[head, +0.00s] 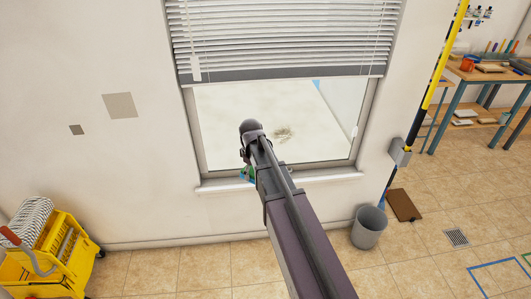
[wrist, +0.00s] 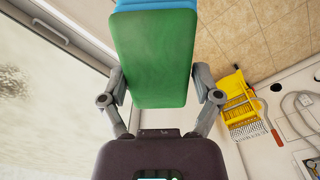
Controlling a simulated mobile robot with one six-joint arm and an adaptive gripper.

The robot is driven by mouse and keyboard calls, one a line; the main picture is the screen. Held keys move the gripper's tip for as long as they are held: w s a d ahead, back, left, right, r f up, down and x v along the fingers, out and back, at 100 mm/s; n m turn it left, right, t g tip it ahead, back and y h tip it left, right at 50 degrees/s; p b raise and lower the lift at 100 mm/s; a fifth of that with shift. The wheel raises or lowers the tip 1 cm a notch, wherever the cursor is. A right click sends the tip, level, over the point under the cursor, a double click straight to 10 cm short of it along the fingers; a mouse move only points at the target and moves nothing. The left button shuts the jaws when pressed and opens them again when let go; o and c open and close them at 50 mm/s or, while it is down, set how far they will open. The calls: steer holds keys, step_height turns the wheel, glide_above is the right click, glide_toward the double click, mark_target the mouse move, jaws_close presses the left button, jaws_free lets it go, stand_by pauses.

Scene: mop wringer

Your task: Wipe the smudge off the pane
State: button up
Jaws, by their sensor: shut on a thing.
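The window pane (head: 240,115) has a brownish, scratchy smudge (head: 284,133) right of its middle. In the wrist view the pane is at the left, and the smudge (wrist: 12,82) shows at the left edge. My gripper (wrist: 160,80) is shut on a green block with a blue far end, which looks like a sponge (wrist: 155,55). One finger is on each side of it. In the head view my arm hides most of the gripper; a bit of the green sponge (head: 250,174) shows low by the sill, left of and below the smudge. I cannot tell if it touches the glass.
A blind (head: 280,35) covers the window's top. The sill (head: 325,178) juts out below. A yellow mop wringer bucket (head: 50,265) stands at the left. A grey bin (head: 368,228) and a yellow-black pole (head: 435,75) are at the right, with a workbench (head: 490,75) beyond.

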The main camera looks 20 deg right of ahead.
steer(key=shift+a, duration=0.2)
steer(key=shift+w+d+f+b, duration=0.15)
steer(key=shift+w+f+b, duration=0.25)
steer(key=shift+f+b, duration=0.05)
steer(key=w+d+f+t+h+b, duration=0.1)
steer(key=w+d+f+t+b, duration=0.3)
steer(key=w+b, duration=0.4)
steer(key=w+d+f+t+h+b, duration=0.1)
steer(key=w+d+f+t+b, duration=0.4)
steer(key=b, duration=0.9)
steer(key=w+d+f+t+h+b, duration=0.1)
steer(key=w+d+f+t+b, duration=0.4)
steer(key=w+t+b, duration=0.3)
steer(key=w+f+b, duration=0.1)
steer(key=w+b, duration=0.2)
steer(key=shift+w+d+t, duration=0.2)
steer(key=shift+w+t, duration=0.05)
steer(key=shift+t, duration=0.05)
steer(key=shift+d+b, duration=0.1)
steer(key=shift+b, duration=0.2)
steer(key=shift+w, duration=0.1)
